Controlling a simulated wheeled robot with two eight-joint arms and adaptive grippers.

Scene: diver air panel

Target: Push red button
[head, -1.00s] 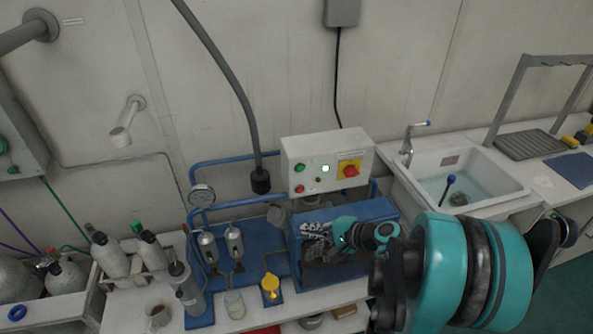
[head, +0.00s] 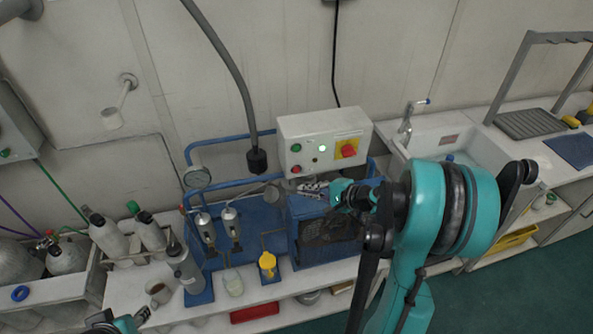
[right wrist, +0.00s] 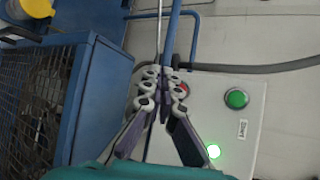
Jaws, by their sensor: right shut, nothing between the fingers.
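The red button (head: 296,169) is a small round button at the lower left of the white control box (head: 325,128), below a green button (head: 296,148). In the right wrist view the red button (right wrist: 184,88) is partly hidden behind my fingers. My right gripper (head: 302,188) is shut and empty, its fingertips just below the box's lower left edge. In the right wrist view the fingertips (right wrist: 164,82) overlap the panel's edge beside the red button; I cannot tell whether they touch it. Of my left arm, only a small part shows at the bottom left.
A lit green lamp (head: 322,148) and a red knob (head: 348,151) on a yellow plate share the box. The blue compressor housing (head: 293,236) lies under my right gripper. A hose (head: 232,78) hangs left of the box. Blue pipes (head: 205,150) run behind.

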